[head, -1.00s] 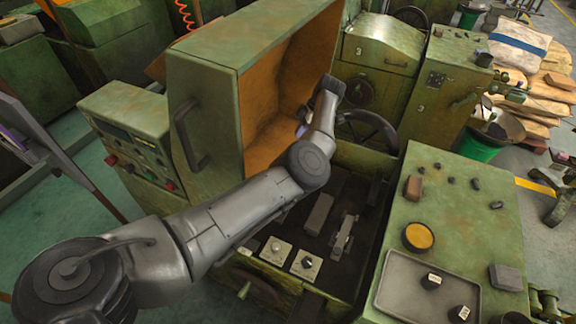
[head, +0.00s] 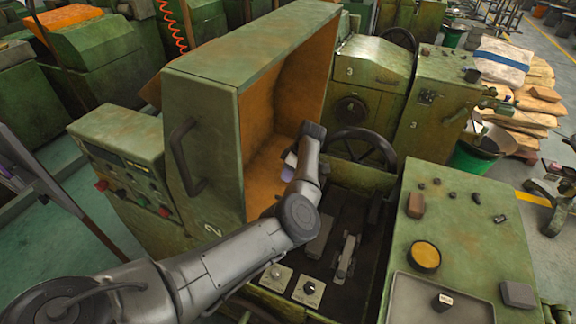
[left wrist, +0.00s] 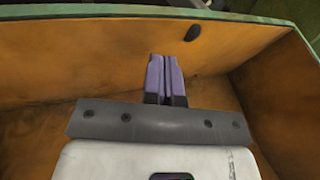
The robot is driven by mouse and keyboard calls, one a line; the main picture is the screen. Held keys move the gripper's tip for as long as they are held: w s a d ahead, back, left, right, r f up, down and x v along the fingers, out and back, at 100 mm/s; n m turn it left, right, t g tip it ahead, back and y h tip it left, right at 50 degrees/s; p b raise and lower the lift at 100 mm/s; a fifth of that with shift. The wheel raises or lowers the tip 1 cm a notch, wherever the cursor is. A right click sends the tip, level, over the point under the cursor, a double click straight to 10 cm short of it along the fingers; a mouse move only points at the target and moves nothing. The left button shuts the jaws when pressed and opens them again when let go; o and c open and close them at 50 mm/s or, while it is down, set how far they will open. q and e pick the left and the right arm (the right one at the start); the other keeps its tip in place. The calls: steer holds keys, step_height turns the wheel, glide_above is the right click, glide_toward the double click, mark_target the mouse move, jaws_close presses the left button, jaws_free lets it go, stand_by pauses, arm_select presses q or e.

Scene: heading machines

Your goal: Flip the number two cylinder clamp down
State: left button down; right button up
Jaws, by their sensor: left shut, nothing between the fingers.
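My left gripper (head: 288,173) is shut and empty, partly hidden behind my arm in front of the orange inside of the open green cover. In the left wrist view its two purple fingers (left wrist: 164,75) are pressed together, pointing at the orange inner wall, with no clamp between or beside them. The cover (head: 200,125) stands raised and has a painted 2 on its side. In the dark bed below lies a grey metal lever-like piece (head: 346,257), probably the cylinder clamp, beside a grey block (head: 320,237). The gripper is apart from both. My right gripper is out of view.
A black handwheel (head: 390,150) stands behind the bed. Two switch plates (head: 308,290) sit at its front. A green bench top (head: 465,220) with a yellow-topped round tin (head: 423,256) and a tray (head: 400,305) is at right. A control box (head: 120,150) stands left.

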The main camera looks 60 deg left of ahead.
arm_select(q)
steer(key=shift+s+d+f+p, duration=0.45)
steer(key=shift+s+f+p, duration=0.15)
steer(key=shift+s+f, duration=0.15)
steer(key=shift+s+d+f+p, duration=0.45)
steer(key=shift+s+f+p, duration=0.15)
steer(key=shift+s, duration=0.25)
